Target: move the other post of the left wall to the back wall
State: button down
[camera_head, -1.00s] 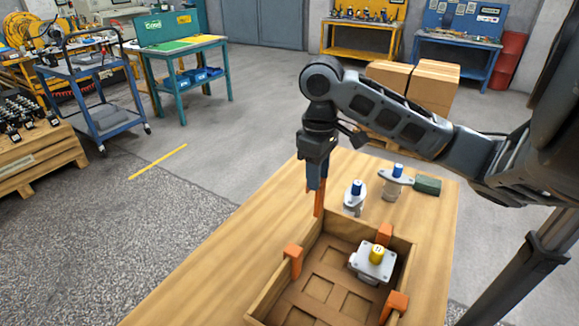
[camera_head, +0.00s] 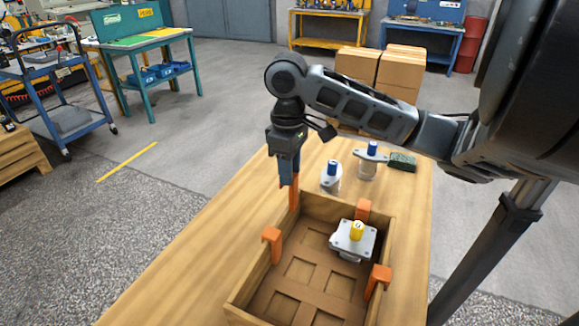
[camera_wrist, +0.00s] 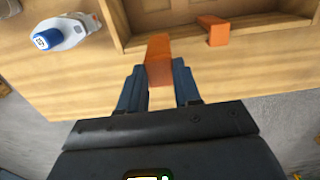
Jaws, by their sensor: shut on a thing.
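My gripper (camera_head: 290,182) is shut on an orange post (camera_head: 294,200), which hangs upright between the fingers at the back-left corner of the wooden crate (camera_head: 245,285). In the wrist view, my gripper (camera_wrist: 160,88) holds the post (camera_wrist: 158,60) with the crate edge (camera_wrist: 115,22) just beyond it. I cannot tell whether the held post touches the crate. Another orange post (camera_head: 272,243) sits on the left wall; it also shows in the wrist view (camera_wrist: 214,30). One post (camera_head: 363,210) is on the back wall and another (camera_head: 378,280) on the right wall.
A grey motor part with a yellow cap (camera_head: 356,238) stands in the crate. Two blue-capped parts (camera_head: 331,178) (camera_head: 371,158) and a green block (camera_head: 402,161) stand behind it on the table. The table (camera_head: 190,270) left of the crate is bare.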

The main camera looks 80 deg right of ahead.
aim_at(290, 196)
jog(key=shift+f+b, duration=2.85)
jog(key=shift+f, duration=0.95)
jog(key=shift+f+b, duration=0.5)
jog(key=shift+f, duration=0.15)
jog(key=c, duration=0.7)
grip_release()
jog(key=shift+r, duration=0.15)
notch_tip(290, 196, up, 8)
jog(key=shift+w+f+p, duration=0.15)
jog(key=shift+f+p, duration=0.05)
jog(key=shift+p, duration=0.5)
